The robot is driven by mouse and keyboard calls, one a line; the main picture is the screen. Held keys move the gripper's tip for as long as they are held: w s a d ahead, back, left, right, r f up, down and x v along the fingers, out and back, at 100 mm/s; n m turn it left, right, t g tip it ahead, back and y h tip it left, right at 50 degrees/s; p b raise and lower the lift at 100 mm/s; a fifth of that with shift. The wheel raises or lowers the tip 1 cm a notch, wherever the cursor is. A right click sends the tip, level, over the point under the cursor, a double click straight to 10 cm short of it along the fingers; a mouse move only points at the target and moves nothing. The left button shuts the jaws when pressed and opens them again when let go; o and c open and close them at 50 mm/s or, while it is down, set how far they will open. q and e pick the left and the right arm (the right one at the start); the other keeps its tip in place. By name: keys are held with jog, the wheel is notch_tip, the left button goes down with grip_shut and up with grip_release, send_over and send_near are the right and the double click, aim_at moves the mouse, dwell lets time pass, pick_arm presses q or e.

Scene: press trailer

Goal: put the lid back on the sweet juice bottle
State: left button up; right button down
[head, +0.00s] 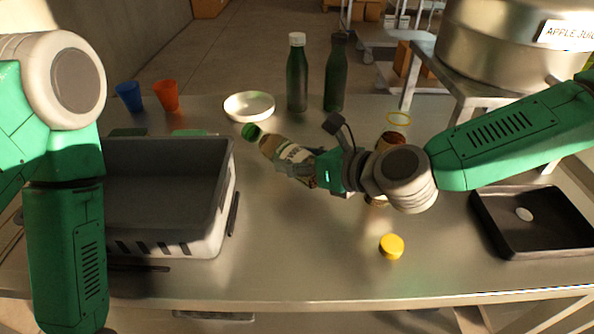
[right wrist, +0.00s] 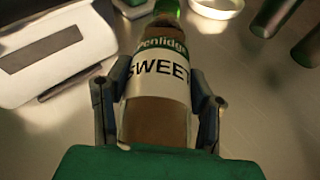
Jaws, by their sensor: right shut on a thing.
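The sweet juice bottle (head: 290,152) is brown with a white label, and SWEET reads on it in the right wrist view (right wrist: 158,112). My right gripper (head: 305,165) is shut around its body. The bottle is tilted in the head view, its top end toward the upper left. A green piece (head: 251,131) shows at that top end; I cannot tell whether it is a lid seated on the bottle. A yellow lid (head: 391,246) lies on the table at the front right. My left arm shows at the left, but its gripper is out of view.
A grey bin (head: 228,190) stands on the metal table at left. A white bowl (head: 262,105), green bottles (head: 297,75) and blue and orange cups (head: 166,95) stand behind. A second bottle (head: 390,140) is partly hidden by my right arm. A black tray (head: 482,222) is at right.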

jog(key=shift+f, duration=1.5)
jog(key=shift+f+b, duration=0.15)
jog(key=shift+b, duration=0.15)
jog(key=c, duration=0.7)
grip_release()
